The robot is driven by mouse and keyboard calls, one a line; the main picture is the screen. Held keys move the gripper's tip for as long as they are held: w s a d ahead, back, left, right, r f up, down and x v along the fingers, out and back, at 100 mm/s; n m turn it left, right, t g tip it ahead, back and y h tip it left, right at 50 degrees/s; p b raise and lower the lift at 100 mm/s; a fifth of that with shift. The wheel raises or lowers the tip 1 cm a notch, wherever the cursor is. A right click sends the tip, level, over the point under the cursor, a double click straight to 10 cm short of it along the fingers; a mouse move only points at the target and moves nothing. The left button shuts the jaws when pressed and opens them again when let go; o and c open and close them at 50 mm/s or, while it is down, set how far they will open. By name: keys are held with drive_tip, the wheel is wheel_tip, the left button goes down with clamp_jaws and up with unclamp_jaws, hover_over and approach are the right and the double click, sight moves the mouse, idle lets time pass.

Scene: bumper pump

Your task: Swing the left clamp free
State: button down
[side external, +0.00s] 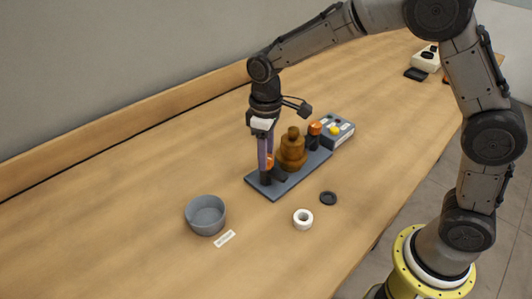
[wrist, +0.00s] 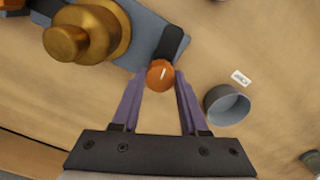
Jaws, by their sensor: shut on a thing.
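The brass pump (side external: 291,152) stands upright on a grey-blue plate (side external: 272,193); it also shows in the wrist view (wrist: 80,35). The left clamp is a black post (side external: 265,178) with an orange knob (wrist: 160,74) and a black arm (wrist: 173,42). In the wrist view the arm points across the plate's end, beside the pump's flange and apparently not over it. My gripper (side external: 266,158) points down over this clamp, its purple fingers shut on the orange knob. The right clamp (side external: 313,138), also orange-topped, stands across the pump.
A grey box with a yellow button (side external: 336,130) stands beyond the plate. A grey bowl (side external: 205,220), a white label (side external: 225,239), a white ring (side external: 303,218) and a black disc (side external: 328,198) lie in front. The table's left part is clear.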

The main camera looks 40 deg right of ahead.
drive_tip(key=shift+r+m, duration=0.1)
drive_tip(key=shift+m, duration=1)
drive_tip(key=shift+w, duration=0.1)
drive_tip(key=shift+c, duration=2.2)
unclamp_jaws()
wheel_tip(320, 180, up, 14)
